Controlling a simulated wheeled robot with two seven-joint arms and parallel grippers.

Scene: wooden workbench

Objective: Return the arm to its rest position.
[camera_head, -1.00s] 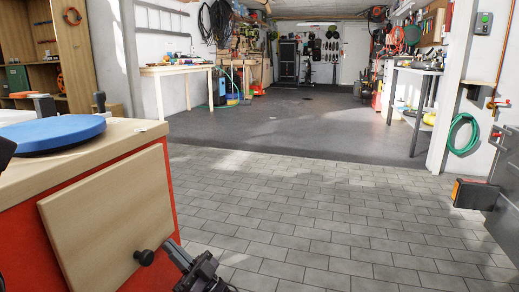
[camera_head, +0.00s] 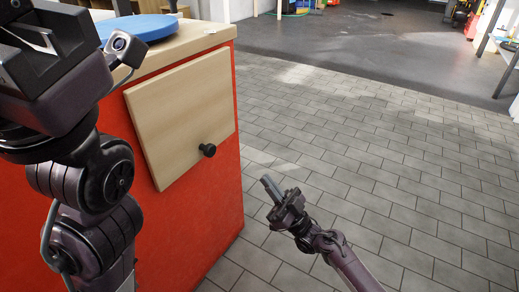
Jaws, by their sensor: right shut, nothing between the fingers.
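My right gripper (camera_head: 268,187) is shut and empty. It hangs over the paved floor, to the right of the red cabinet (camera_head: 205,235) and apart from it in the picture. My right forearm runs from it to the bottom edge. My left arm stands upright at the left, in front of the cabinet. Its hand (camera_head: 50,60) is at the top left corner, partly cut off, and its finger gap cannot be made out.
The cabinet has a light wooden front panel (camera_head: 180,110) with a black knob (camera_head: 208,150). A blue round disc (camera_head: 140,27) lies on its wooden top. Grey paving (camera_head: 380,150) to the right is clear. A workbench leg (camera_head: 507,70) shows at the right edge.

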